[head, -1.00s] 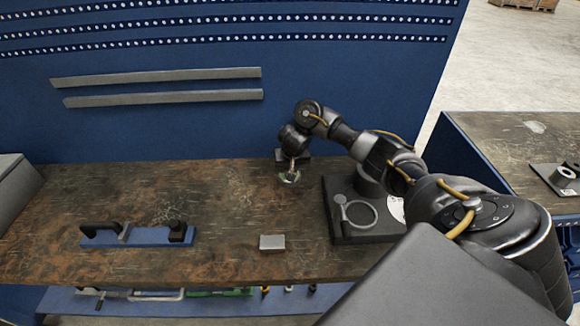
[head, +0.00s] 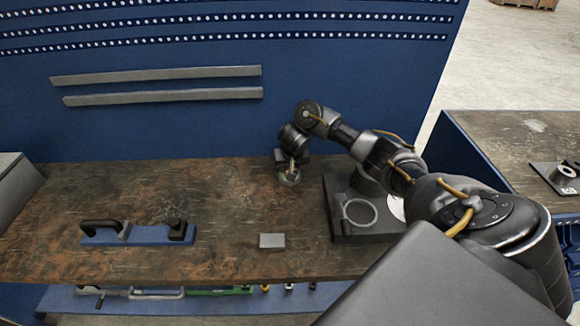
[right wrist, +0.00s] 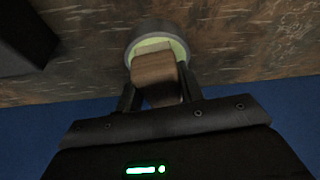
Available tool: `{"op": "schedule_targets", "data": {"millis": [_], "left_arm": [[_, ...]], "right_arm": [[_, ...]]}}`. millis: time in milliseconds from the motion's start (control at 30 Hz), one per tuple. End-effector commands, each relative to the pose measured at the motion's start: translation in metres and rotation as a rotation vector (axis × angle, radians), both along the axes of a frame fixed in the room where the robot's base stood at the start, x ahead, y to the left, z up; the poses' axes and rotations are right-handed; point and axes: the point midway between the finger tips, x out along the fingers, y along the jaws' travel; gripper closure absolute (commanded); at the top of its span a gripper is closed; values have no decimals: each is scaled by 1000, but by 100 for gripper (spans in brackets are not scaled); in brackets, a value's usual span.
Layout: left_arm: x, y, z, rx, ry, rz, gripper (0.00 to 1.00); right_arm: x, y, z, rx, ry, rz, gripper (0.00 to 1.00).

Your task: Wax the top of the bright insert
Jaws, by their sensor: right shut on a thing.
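My right gripper (right wrist: 157,95) is shut on a brown block (right wrist: 155,73) in the right wrist view. The block's far end overlaps a round grey-rimmed piece with a pale yellow-green inside (right wrist: 151,45), which I take to be the bright insert. I cannot tell whether the block touches its top or is just above it. In the head view the round piece (head: 289,179) shows small at the back of the brown worktop, under my right gripper (head: 291,167). The block is not clear there. My left gripper is not in view.
A black stand (head: 345,229) with a ring is right of the gripper. A small grey block (head: 272,241) lies near the front edge. A blue plate with black handles (head: 147,235) lies at left. The blue back panel (head: 200,130) rises close behind the gripper. The middle worktop is clear.

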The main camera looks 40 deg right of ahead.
Motion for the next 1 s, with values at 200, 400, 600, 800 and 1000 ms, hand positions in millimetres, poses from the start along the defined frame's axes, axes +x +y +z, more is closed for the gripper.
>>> {"op": "schedule_targets", "data": {"millis": [200, 400, 600, 800, 1000], "left_arm": [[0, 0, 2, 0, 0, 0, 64], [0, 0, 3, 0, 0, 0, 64], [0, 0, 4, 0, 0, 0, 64], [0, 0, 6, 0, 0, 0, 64], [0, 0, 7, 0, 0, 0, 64]], "right_arm": [[0, 0, 0, 0, 0, 0, 80], [0, 0, 0, 0, 0, -1, 80], [0, 0, 0, 1, 1, -1, 80], [0, 0, -1, 1, 1, -1, 80], [-1, 0, -1, 0, 2, 0, 80]]}}
